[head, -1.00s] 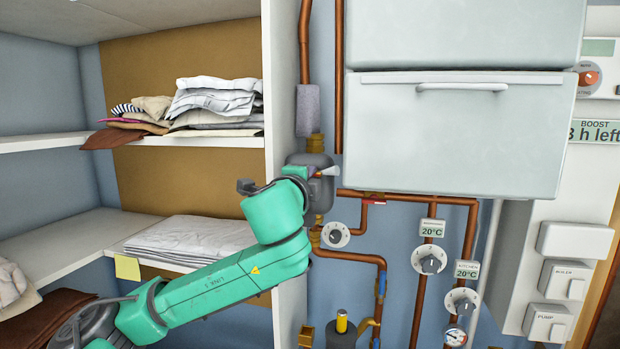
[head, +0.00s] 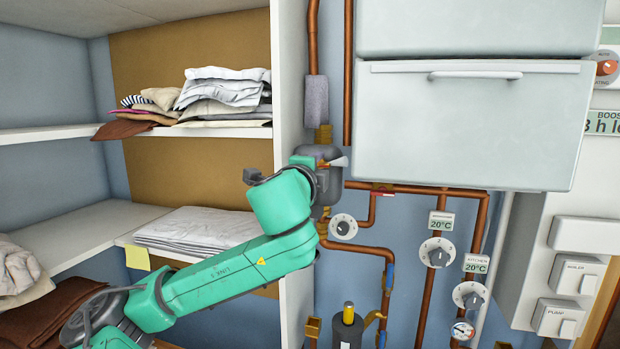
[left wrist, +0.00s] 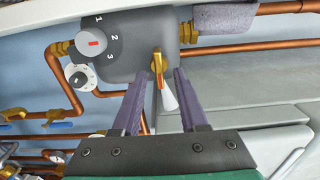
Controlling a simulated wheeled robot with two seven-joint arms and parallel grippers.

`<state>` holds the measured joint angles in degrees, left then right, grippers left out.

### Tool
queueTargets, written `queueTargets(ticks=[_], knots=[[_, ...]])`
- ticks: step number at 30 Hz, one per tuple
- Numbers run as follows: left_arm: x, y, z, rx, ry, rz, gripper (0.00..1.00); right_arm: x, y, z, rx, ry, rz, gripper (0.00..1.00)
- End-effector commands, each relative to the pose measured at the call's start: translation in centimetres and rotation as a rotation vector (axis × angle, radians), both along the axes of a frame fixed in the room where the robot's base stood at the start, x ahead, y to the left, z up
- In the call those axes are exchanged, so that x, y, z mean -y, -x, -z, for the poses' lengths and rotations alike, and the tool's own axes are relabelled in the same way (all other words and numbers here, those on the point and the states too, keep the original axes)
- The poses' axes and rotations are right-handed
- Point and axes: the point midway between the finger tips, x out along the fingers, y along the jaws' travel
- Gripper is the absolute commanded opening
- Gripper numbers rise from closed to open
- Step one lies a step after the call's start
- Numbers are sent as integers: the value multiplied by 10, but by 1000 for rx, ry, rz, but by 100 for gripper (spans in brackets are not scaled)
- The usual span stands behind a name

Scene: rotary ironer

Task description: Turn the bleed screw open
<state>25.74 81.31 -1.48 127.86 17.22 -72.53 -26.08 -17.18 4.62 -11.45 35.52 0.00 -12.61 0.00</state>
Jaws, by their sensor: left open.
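The bleed screw (left wrist: 158,62) shows in the left wrist view as a brass fitting with an orange-yellow wing on the grey pump body (left wrist: 128,48). A white pointed piece (left wrist: 168,98) hangs just below it. My left gripper (left wrist: 160,74) is open, its two dark fingers on either side of the screw with gaps between. I cannot tell how deep the fingertips reach. In the head view the pump body (head: 316,154) stands right of the shelf wall, and my left wrist hides part of it and the fingers. My right gripper is in neither view.
The red-marked dial (left wrist: 92,42) sits beside the screw on the pump. Copper pipes (head: 349,70) and a white valve dial (head: 343,227) are close by. A pale cabinet (head: 465,125) hangs to the right. Shelves with folded linen (head: 200,230) stand to the left.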

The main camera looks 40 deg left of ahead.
Motion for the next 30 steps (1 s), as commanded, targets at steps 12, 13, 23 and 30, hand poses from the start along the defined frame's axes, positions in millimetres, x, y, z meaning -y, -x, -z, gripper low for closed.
queueTargets(ticks=[12, 13, 23, 30], knots=[[55, 99, 6, 4, -9, 1, 42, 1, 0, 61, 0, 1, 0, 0], [56, 102, 7, 4, -14, -1, 42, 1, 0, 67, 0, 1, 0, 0], [66, 120, 3, -2, -4, 0, 42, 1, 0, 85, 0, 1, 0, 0], [67, 120, 1, -2, -2, 1, 42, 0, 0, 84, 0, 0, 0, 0]])
